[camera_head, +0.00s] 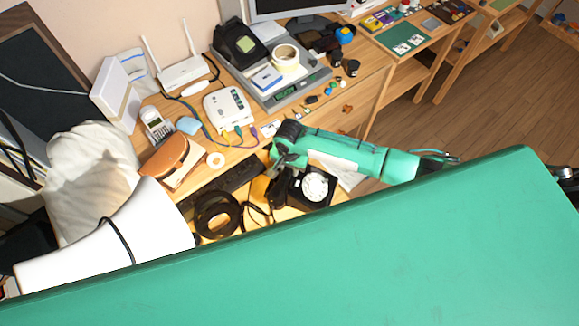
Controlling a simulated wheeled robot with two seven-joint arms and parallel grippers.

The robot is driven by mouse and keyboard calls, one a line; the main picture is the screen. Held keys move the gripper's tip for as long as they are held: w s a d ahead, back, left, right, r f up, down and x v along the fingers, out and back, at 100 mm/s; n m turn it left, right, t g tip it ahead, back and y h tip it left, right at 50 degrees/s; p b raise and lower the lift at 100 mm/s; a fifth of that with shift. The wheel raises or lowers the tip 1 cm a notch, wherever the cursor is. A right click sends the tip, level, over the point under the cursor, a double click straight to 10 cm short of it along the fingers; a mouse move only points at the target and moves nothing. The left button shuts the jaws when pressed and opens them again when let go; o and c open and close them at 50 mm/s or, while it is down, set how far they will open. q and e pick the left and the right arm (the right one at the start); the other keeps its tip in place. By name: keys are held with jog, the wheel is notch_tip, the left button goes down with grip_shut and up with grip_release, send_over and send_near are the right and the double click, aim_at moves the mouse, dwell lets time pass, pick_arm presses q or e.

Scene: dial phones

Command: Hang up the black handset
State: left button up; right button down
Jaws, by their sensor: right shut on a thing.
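A black dial phone (316,191) with a white dial stands near the front edge of the wooden desk. My right arm comes in from the right, and my right gripper (280,172) points down just left of the phone. It is shut on the black handset (278,192), which is beside the phone's left side. The handset is small and dark here, and the jaws partly hide it. I cannot tell whether it touches the phone or the desk. My left gripper is not in view.
Left of the phone lie a dark coil or ring (217,213) and a black keyboard (232,178). The desk is crowded.

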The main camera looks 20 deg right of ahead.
jog(key=shift+f, duration=0.2)
jog(key=c, duration=1)
grip_release()
notch_tip(320, 180, up, 14)
jog(key=shift+f+b, duration=0.1)
jog(key=shift+b, duration=0.95)
jog(key=shift+a, duration=0.1)
